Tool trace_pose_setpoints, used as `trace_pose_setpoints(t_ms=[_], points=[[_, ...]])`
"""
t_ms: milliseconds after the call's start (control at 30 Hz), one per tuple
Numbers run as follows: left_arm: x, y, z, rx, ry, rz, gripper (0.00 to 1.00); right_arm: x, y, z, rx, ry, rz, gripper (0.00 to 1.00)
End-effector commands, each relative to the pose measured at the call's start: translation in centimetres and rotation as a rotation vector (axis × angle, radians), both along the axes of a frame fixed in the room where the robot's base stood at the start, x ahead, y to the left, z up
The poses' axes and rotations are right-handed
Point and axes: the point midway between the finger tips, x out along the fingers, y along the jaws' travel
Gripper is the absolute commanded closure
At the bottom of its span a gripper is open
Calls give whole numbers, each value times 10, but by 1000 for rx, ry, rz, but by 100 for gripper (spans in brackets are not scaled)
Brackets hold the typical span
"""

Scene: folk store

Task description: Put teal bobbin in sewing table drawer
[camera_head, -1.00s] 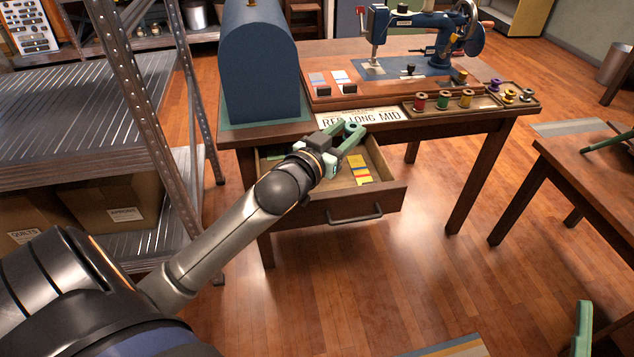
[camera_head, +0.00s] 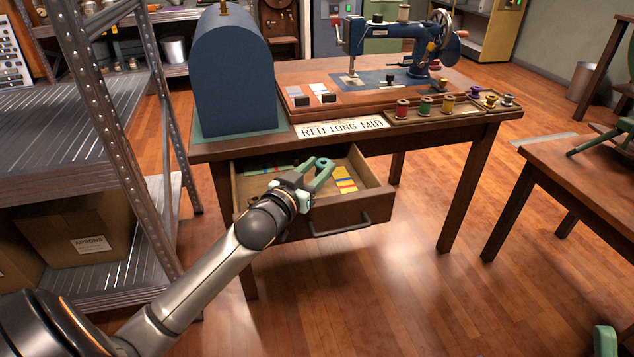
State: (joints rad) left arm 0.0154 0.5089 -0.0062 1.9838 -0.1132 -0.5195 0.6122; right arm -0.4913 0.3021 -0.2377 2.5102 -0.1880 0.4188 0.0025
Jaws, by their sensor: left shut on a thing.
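My left gripper (camera_head: 318,170) reaches over the open drawer (camera_head: 352,210) of the wooden sewing table. Its pale green fingers are shut on a small teal thing, which I take to be the teal bobbin. The fingers mostly hide it, and its outline is hard to make out. The fingertips are over the middle of the drawer; their height above its floor is hard to tell. The drawer holds flat coloured cards (camera_head: 344,180). At the lower right corner, a green tip (camera_head: 604,341) looks like part of my right gripper; its jaws are not shown.
On the tabletop stand a blue domed case (camera_head: 236,75), a blue sewing machine (camera_head: 395,42) and a tray (camera_head: 468,113) with several spools. A sign (camera_head: 342,128) lies along the front edge. A metal shelf (camera_head: 80,140) stands left, another table (camera_head: 580,170) right.

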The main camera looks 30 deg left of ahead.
Motion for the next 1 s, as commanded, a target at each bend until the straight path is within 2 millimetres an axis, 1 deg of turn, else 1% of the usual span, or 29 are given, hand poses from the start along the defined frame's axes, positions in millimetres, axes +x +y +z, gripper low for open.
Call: trace_pose_setpoints(t_ms=[33,100,367,867,900,1000], points=[[0,0,-15,1,1,0,100,0,1,-10,3,4,7,32],[0,0,-21,0,0,0,100,0,1,-13,7,11,12,32],[0,0,-20,0,-2,-1,100,1,1,-12,9,14,15,32],[0,0,-33,1,1,0,100,1,1,-15,11,16,16,32],[0,0,-34,1,2,0,54,1,1,-15,11,16,16,32],[0,0,-35,0,5,0,43,1,1,-15,11,16,16,32]])
